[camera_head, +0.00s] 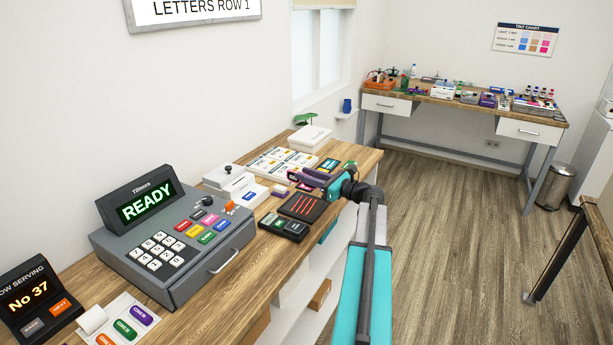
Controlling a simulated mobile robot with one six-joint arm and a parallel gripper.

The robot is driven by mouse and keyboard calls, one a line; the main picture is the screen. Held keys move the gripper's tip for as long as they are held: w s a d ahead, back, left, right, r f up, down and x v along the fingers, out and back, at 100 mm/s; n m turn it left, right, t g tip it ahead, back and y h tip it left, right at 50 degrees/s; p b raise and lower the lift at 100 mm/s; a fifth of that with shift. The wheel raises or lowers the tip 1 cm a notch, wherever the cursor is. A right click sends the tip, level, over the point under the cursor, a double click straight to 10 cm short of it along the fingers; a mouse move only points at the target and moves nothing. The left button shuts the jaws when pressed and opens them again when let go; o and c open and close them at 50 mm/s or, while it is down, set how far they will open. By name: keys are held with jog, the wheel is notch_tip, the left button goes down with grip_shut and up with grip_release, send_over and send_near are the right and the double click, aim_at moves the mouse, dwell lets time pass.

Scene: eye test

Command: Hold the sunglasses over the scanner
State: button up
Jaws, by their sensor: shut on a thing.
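My gripper (322,181) reaches in from the right over the wooden counter, its jaws shut on a dark purple thing that looks like the sunglasses (305,179). The jaws hide part of it, and its outline is small. The scanner (303,207) is a flat black pad with red lines, lying near the counter's front edge. The held thing shows just above and behind the pad in the picture. I cannot tell its exact height or whether it is straight over the pad.
A black card terminal (285,226) lies in front of the scanner. A grey till (180,235) reading READY stands to the left. A white box (309,139) and printed cards (282,162) lie behind. A workbench (470,108) stands at the back, with open floor (440,200) before it.

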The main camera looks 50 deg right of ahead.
jog(key=shift+f+b, duration=2)
jog(key=shift+f, duration=1.2)
jog(key=shift+r+p, duration=1.65)
jog(key=shift+r, duration=0.85)
jog(key=shift+s+a, duration=0.1)
jog(key=shift+s, duration=0.05)
jog(key=s+a+r+p, duration=0.3)
jog(key=s+a, duration=0.6)
jog(key=s, duration=0.2)
jog(key=shift+s+a, duration=0.15)
jog(key=shift+a, duration=0.1)
jog(key=shift+s+f, duration=0.1)
